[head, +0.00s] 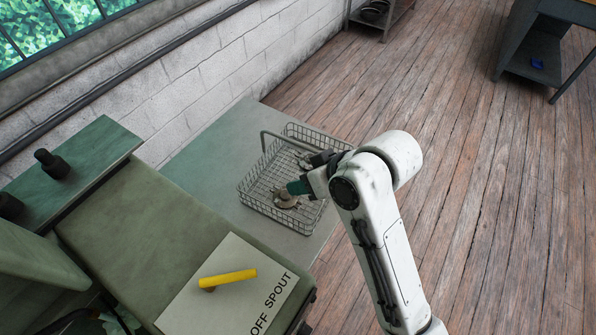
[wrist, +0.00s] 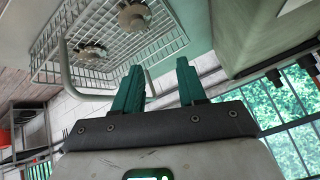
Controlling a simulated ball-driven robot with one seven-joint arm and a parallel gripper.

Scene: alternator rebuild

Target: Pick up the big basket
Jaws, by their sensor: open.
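The big basket (head: 264,212) is a wire mesh basket with a raised bail handle (head: 264,143), standing on a grey-green surface. Several metal parts lie in it. My gripper (head: 288,188) is over the basket, its teal finger in front of the mesh, and my arm hides the basket's right side. In the wrist view, the basket (wrist: 122,60) shows at the top left, with its handle (wrist: 66,68) bending toward my left finger. My two teal fingers (wrist: 160,66) are apart with nothing between them. I cannot tell whether a finger touches the handle.
A green machine (head: 135,225) with a yellow lever (head: 228,279) and an OFF SPOUT plate stands at the left front. A white block wall (head: 215,70) runs behind the basket. The wooden floor (head: 480,180) at the right is clear. A dark table (head: 535,50) stands far right.

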